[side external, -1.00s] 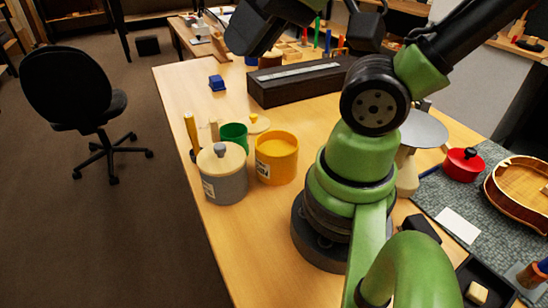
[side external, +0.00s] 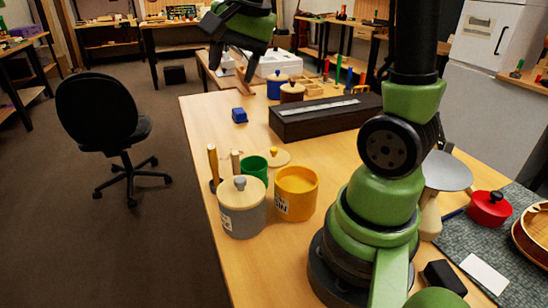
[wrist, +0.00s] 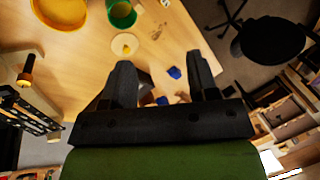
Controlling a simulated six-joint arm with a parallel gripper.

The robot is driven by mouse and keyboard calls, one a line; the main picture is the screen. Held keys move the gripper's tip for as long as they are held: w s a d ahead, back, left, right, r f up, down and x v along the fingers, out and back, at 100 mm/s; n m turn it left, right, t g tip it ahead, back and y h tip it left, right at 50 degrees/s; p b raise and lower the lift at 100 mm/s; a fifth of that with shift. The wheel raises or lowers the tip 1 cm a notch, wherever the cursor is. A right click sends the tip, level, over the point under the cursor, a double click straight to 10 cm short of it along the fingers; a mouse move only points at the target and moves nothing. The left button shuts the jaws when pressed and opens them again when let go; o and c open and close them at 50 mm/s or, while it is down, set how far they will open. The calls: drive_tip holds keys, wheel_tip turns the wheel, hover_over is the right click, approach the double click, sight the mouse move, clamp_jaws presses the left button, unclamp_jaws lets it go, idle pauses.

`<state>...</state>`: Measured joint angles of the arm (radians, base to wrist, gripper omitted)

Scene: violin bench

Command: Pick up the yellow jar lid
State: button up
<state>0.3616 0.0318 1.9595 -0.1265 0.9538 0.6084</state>
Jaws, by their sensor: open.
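The yellow jar lid (side external: 279,157) is a pale wooden disc with a small yellow knob. It lies on the table behind the open yellow jar (side external: 296,193) and beside the green jar (side external: 254,168). In the wrist view the lid (wrist: 125,45) is just above the left fingertip in the picture, near the green jar (wrist: 121,13). My gripper (side external: 228,52) is high above the far part of the table, well away from the lid. In the wrist view my gripper's (wrist: 160,64) fingers are apart with nothing held between them.
A grey jar (side external: 241,208) with a wooden lid stands in front of the green jar. A blue block (side external: 239,115) and a long dark box (side external: 325,117) are farther back. Bare tabletop lies around the blue block.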

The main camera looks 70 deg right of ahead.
drive_tip(key=w+d+f+m+g, duration=0.25)
drive_tip(key=d+f+m, duration=0.2)
drive_tip(key=d, duration=0.25)
drive_tip(key=m+g, duration=0.2)
drive_tip(key=m, duration=0.6)
hover_over(274, 149)
drive_tip(key=shift+t, duration=0.25)
wheel_tip(274, 149, down, 18)
drive_tip(key=shift+w+a+r, duration=0.1)
drive_tip(key=shift+w, duration=0.05)
drive_tip(key=shift+f, duration=3.05)
drive_tip(key=c, duration=1)
clamp_jaws()
